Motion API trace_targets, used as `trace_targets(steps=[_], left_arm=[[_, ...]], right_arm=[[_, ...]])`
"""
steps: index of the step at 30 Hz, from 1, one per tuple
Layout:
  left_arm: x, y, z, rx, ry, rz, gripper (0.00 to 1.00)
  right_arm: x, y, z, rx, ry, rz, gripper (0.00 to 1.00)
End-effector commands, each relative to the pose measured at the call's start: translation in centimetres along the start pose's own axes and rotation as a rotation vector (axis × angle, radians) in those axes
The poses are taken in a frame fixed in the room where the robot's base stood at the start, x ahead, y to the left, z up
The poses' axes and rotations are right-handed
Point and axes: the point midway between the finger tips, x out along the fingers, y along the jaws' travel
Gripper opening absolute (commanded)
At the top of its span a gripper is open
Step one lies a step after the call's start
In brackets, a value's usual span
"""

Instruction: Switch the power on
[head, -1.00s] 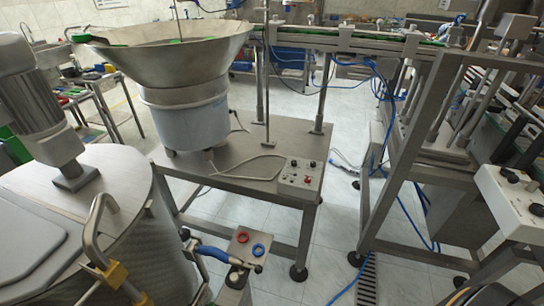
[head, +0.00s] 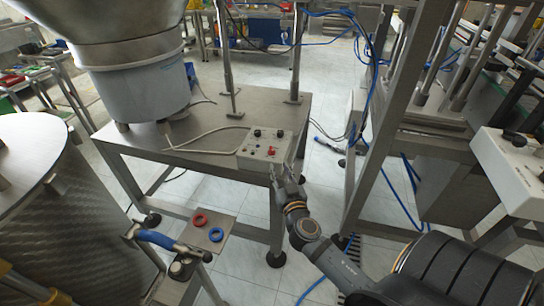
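The white control box (head: 265,156) sits on the near right corner of the steel table. Its face carries two black knobs, a red switch (head: 272,151) and smaller controls; the switch position is too small to tell. My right gripper (head: 281,168) is in front of the box, just below its near right edge in the picture. Its fingers appear spread, with nothing between them. I cannot tell whether it touches the box. My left gripper is not in view.
The feeder bowl (head: 110,20) stands on the steel table (head: 215,108), with a cable running to the box. A small plate with a red ring (head: 199,219) and a blue ring (head: 216,234) is lower left. A steel frame (head: 375,150) stands right. Another control panel (head: 510,165) is far right.

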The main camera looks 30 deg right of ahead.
Motion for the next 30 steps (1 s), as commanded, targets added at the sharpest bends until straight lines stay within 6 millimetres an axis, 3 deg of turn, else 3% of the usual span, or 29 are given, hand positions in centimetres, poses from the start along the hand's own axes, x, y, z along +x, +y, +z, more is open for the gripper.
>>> trace_targets(steps=[7, 15, 21, 30], left_arm=[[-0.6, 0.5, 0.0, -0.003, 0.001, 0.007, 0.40], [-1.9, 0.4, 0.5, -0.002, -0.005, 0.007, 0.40], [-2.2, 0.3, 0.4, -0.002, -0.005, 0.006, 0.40], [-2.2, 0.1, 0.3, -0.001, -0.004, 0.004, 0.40]], right_arm=[[1.3, 0.0, -0.6, 0.003, 0.009, 0.000, 0.32], [7.0, -0.1, -0.7, 0.003, 0.008, 0.000, 0.32], [9.8, -0.1, -0.5, 0.004, 0.006, -0.001, 0.32], [10.5, -0.1, -0.3, 0.004, 0.005, -0.001, 0.32]])
